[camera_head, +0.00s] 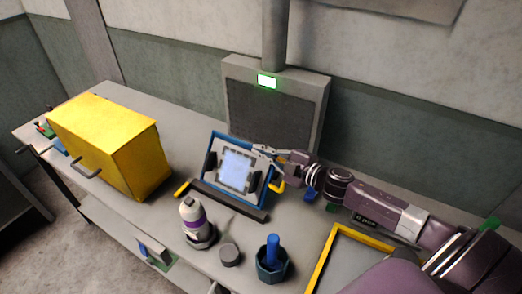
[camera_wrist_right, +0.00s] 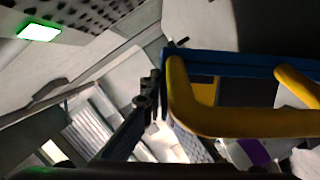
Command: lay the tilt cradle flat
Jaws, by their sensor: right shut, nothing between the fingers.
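The tilt cradle (camera_head: 212,148) is a blue frame around a pale plate with dark clamps. It stands tilted, its far edge raised above a dark bar (camera_head: 228,200) along its near side. A yellow handle (camera_head: 279,184) sticks out at its right side. My right gripper (camera_head: 258,150) is shut and empty at the cradle's upper right corner; I cannot tell whether it touches. In the right wrist view the yellow handle (camera_wrist_right: 225,122) and blue frame (camera_wrist_right: 240,63) lie just right of the dark fingers (camera_wrist_right: 150,88), which are not around the handle. My left gripper is not in view.
A yellow box (camera_head: 110,145) stands left on the grey bench. A white and purple bottle (camera_head: 194,218), a dark round puck (camera_head: 229,255) and a cup with a blue handle (camera_head: 272,262) stand in front. A yellow-edged tray (camera_head: 322,262) is at the right. A dark panel (camera_head: 270,112) stands behind.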

